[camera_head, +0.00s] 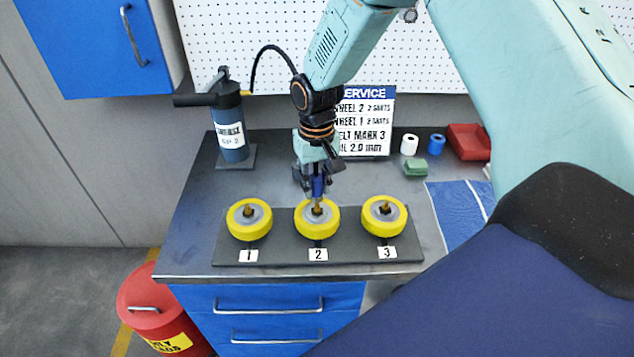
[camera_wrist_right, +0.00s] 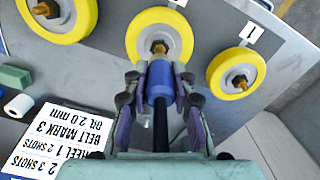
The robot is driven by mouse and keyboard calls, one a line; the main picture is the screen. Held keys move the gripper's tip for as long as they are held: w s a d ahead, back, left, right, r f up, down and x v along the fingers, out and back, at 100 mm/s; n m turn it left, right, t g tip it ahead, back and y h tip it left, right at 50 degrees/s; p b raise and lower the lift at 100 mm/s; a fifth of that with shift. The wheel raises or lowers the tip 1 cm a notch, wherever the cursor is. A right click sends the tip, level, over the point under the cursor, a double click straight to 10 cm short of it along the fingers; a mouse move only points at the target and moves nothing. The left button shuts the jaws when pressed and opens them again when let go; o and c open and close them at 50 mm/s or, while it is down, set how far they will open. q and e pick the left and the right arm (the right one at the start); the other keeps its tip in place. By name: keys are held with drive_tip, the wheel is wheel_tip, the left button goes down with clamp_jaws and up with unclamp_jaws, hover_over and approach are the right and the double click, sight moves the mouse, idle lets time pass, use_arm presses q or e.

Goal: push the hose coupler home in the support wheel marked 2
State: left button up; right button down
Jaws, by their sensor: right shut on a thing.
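The support wheel marked 2 (camera_head: 301,226) is yellow with a grey hub and a brass fitting, in the middle of a dark plate between wheels 1 and 3. It also shows at top centre in the wrist view (camera_wrist_right: 136,46). My right gripper (camera_head: 318,186) is above wheel 2, shut on the blue hose coupler (camera_wrist_right: 159,80). The coupler points at the brass fitting (camera_wrist_right: 158,47), its tip at or very close to it; I cannot tell whether it is seated. A black hose (camera_wrist_right: 160,128) runs back from it between the fingers. My left gripper is not in view.
Wheel 1 (camera_head: 236,228) and wheel 3 (camera_head: 370,227) stand close on either side. A blue grease pump (camera_head: 232,142) is at the back left, a service sign (camera_head: 372,135) behind. A green block (camera_head: 415,167), small rolls and a red tray (camera_head: 468,142) lie back right.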

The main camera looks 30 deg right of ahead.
drive_tip(key=shift+w+a, duration=0.1)
drive_tip(key=shift+w, duration=0.1)
drive_tip(key=shift+s+p, duration=0.35)
drive_tip(key=shift+s, duration=0.05)
drive_tip(key=shift+w+f, duration=0.1)
drive_tip(key=shift+w, duration=0.2)
drive_tip(key=shift+s, duration=0.1)
drive_tip(key=shift+s+p, duration=0.35)
drive_tip(key=shift+p, duration=0.1)
drive_tip(key=shift+w, duration=0.2)
drive_tip(key=shift+s+f, duration=0.15)
drive_tip(key=shift+s, duration=0.05)
